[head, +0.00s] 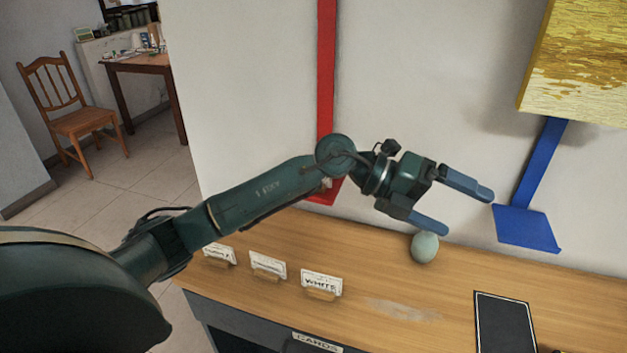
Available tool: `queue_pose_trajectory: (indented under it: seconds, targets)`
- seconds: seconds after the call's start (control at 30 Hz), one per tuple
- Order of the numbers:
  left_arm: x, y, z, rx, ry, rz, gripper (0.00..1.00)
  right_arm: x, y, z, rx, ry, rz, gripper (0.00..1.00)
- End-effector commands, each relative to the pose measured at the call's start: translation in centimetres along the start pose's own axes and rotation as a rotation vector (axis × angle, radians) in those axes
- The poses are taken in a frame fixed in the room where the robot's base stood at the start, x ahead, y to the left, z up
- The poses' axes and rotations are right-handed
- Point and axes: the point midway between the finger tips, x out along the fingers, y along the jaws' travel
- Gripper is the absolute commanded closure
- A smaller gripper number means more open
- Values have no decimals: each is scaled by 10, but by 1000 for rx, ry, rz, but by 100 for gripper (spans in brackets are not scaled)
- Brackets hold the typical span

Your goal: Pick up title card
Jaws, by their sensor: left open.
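Three small white cards stand in wooden holders in a row on the wooden counter in the head view: one at the left (219,252), one in the middle (268,265) and one at the right (322,281). The right card reads "WHITE"; the lettering on the other two is too small to read. I cannot tell which is the title card. My left gripper (467,212) is open and empty, above the counter and to the right of the cards, its fingers pointing right. My right gripper is out of view.
A pale green egg (425,248) sits on the counter (395,270) just below my left gripper's lower finger in the picture. A dark panel with a pale border (505,325) lies at the right. A label reading "CARDS" (317,342) is on the counter's front. Red and blue strips run down the wall behind.

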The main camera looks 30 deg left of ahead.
Motion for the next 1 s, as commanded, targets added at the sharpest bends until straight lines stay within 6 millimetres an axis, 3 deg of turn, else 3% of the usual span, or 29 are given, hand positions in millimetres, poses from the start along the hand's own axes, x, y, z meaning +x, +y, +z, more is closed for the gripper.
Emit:
queue_pose_trajectory:
  seconds: [0.1,0.2,0.3,0.43,0.5,0.6,1.0]
  targets:
    - [-59,42,38,103,63,429,0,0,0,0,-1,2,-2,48]
    - [-127,65,67,93,58,759,0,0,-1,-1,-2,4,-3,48]
    - [-193,72,86,36,21,1013,0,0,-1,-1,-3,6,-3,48]
    - [-252,69,95,-45,-26,1210,0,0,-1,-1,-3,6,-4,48]
    - [-268,69,96,-74,-40,1264,0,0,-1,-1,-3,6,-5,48]
    - [-273,78,96,-92,-46,1293,0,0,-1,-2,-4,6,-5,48]
    - [-253,139,95,-87,-45,1289,0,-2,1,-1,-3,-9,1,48]
